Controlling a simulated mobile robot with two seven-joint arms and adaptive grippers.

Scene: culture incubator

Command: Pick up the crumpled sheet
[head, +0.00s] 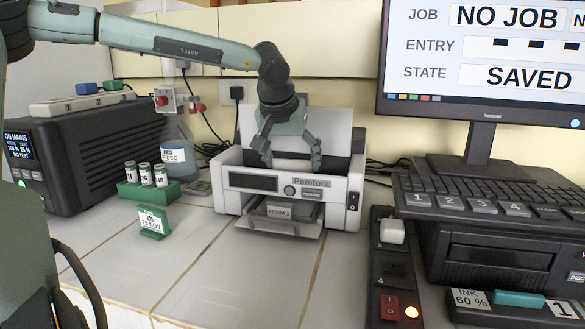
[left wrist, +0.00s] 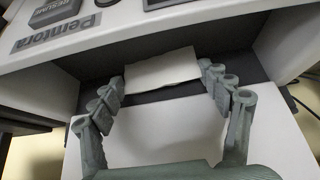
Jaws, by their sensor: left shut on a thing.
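The crumpled sheet (left wrist: 163,70) is a small off-white piece with an uneven edge in the left wrist view. It spans the space between the fingertips of my left gripper (left wrist: 163,82), at the dark slot of the printer. My left gripper (head: 289,160) points down into the top of the white Pemtora printer (head: 340,192) in the head view. Its fingers stand apart, shut on the sheet from both sides. I cannot make out the sheet in the head view. A pale flat panel (left wrist: 165,128) lies beneath the fingers in the wrist view. My right gripper is not in view.
Left of the printer are a green vial rack (head: 143,194), a dated green card stand (head: 152,221), a bottle (head: 178,160) and a dark device (head: 75,165). On the right are a power strip (head: 384,275), keyboard (head: 480,205) and monitor (head: 480,60). The front tiles are clear.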

